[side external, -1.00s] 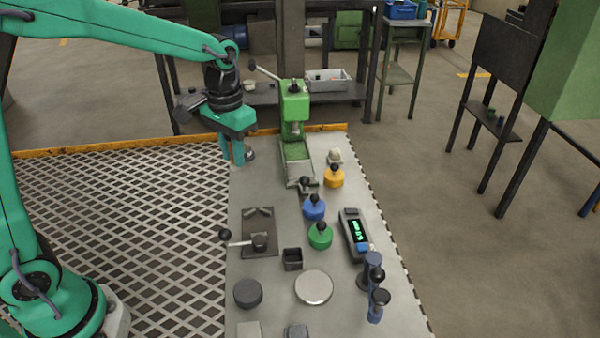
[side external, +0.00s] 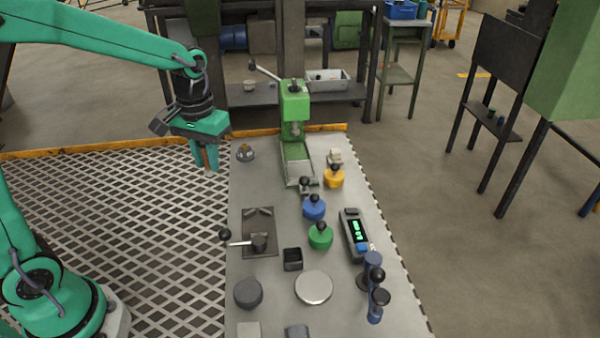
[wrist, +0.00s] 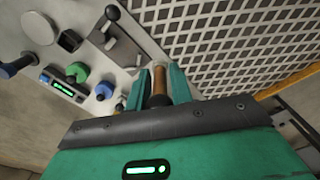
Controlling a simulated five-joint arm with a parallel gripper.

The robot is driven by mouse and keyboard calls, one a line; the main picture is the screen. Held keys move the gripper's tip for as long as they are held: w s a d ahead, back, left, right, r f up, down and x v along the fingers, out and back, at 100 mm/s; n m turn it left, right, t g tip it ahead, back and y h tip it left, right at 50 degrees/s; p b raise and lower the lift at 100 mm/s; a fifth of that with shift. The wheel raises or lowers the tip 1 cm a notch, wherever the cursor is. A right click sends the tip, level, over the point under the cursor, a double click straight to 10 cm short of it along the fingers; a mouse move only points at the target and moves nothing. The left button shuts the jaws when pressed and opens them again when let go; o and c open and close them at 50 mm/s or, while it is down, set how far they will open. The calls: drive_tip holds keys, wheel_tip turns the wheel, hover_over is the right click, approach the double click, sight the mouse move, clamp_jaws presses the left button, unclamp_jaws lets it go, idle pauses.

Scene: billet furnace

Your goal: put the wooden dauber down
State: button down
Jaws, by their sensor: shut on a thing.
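My gripper (side external: 205,158) is at the left of the bench's far end, over the dark lattice floor. In the wrist view its two green fingers are shut on the wooden dauber (wrist: 159,81), a brown cylinder with a dark part near the palm. In the side view only a little brown shows between the fingertips. The dauber is held clear of the bench. A small grey pot (side external: 245,154) with a brownish top stands on the bench's far left corner, to the right of my gripper and apart from it.
The grey bench (side external: 275,200) holds a green press (side external: 294,105), blue (side external: 314,210), green (side external: 320,238) and yellow (side external: 334,179) knobbed pots, a lever plate (side external: 259,222) and a meter (side external: 353,232). Bare bench lies between the grey pot and lever plate.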

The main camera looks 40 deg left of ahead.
drive_tip(key=s+f+n, duration=0.4)
drive_tip(key=s+n, duration=0.2)
drive_tip(key=s, duration=0.3)
drive_tip(key=a+f, duration=0.2)
drive_tip(key=a, duration=0.2)
drive_tip(key=w+a+f, duration=0.1)
drive_tip(key=a+f, duration=0.2)
drive_tip(key=a, duration=0.1)
drive_tip(key=a+f, duration=0.2)
drive_tip(key=a, duration=0.2)
drive_tip(key=shift+w+a+f, duration=0.15)
drive_tip(key=shift+w+a, duration=0.05)
drive_tip(key=shift+w, duration=0.15)
drive_tip(key=shift+f, duration=2)
drive_tip(key=shift+f, duration=0.1)
drive_tip(key=c, duration=1.2)
unclamp_jaws()
drive_tip(key=shift+c, duration=0.2)
